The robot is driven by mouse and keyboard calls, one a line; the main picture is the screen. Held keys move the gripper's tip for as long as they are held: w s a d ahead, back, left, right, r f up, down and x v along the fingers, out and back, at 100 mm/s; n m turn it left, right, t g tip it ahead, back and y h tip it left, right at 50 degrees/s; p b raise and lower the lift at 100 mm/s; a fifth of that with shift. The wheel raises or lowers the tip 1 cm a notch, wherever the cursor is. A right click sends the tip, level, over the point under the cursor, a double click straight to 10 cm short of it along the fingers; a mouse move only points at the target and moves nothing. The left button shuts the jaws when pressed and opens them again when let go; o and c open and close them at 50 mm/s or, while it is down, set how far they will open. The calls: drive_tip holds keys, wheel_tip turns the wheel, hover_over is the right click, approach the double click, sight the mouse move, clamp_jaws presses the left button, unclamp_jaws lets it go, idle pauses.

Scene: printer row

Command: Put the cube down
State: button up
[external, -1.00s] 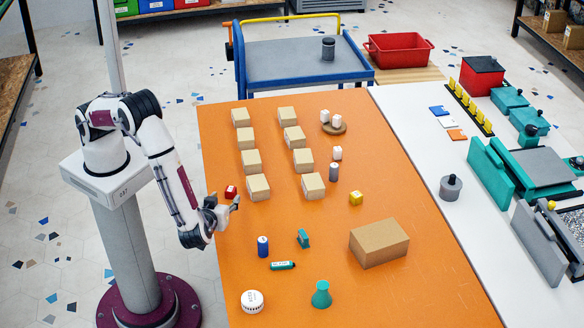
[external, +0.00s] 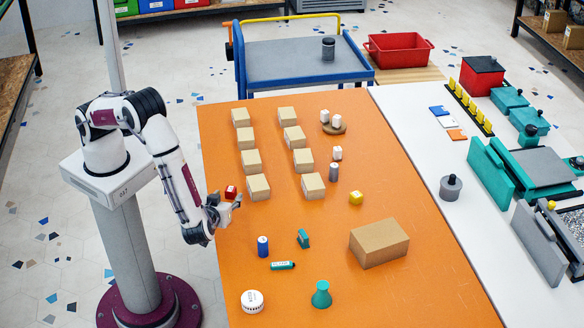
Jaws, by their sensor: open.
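Several small cubes are in the external view. A red cube (external: 231,192) sits on the orange table (external: 330,235) near its left edge. My gripper (external: 238,201) is open just in front of the red cube, at the table's left edge. I see nothing between its fingers. Whether it touches the red cube I cannot tell.
Two rows of cardboard boxes (external: 258,187) stand behind my gripper. A large box (external: 379,243) is at the right.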

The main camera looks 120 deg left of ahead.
sight(230, 191)
drive_tip(key=shift+s+r+x, duration=0.15)
drive_tip(key=shift+s+x, duration=0.05)
drive_tip(key=shift+x, duration=0.8)
drive_tip(key=shift+s+r+x, duration=0.1)
drive_tip(key=shift+s+x, duration=0.1)
drive_tip(key=shift+x, duration=0.85)
drive_tip(key=shift+s+a+f, duration=0.2)
drive_tip(key=shift+a+f, duration=0.05)
drive_tip(key=shift+a, duration=0.15)
drive_tip(key=c, duration=1)
drive_tip(key=shift+o, duration=0.2)
drive_tip(key=shift+r, duration=0.2)
wheel_tip(230, 191, up, 10)
drive_tip(key=shift+f, duration=0.2)
